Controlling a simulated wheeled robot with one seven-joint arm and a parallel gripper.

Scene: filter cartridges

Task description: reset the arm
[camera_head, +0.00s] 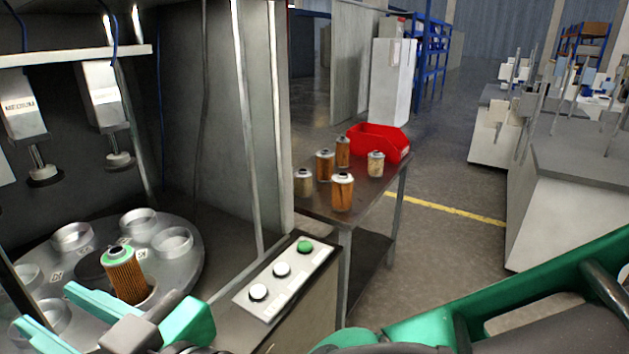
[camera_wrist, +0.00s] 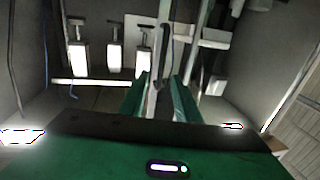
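My gripper (camera_head: 46,305) is at the lower left of the head view, in front of the round turntable (camera_head: 190,262). Its two green fingers are apart with nothing seen between them. The wrist view also shows the gripper (camera_wrist: 159,80) with a gap between its fingers. An orange filter cartridge (camera_head: 125,276) with a green top stands on the turntable, just beyond the fingers. It looks slightly tilted, and I cannot tell whether its base is fully inside a cup. Several other metal cups on the turntable look empty.
Press heads (camera_head: 106,97) hang above the turntable. A button panel (camera_head: 285,278) with one green and two white buttons is to the right. Beyond it, a side table (camera_head: 325,204) holds several cartridges (camera_head: 342,192) and a red bin (camera_head: 374,139). Open floor lies right of the table.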

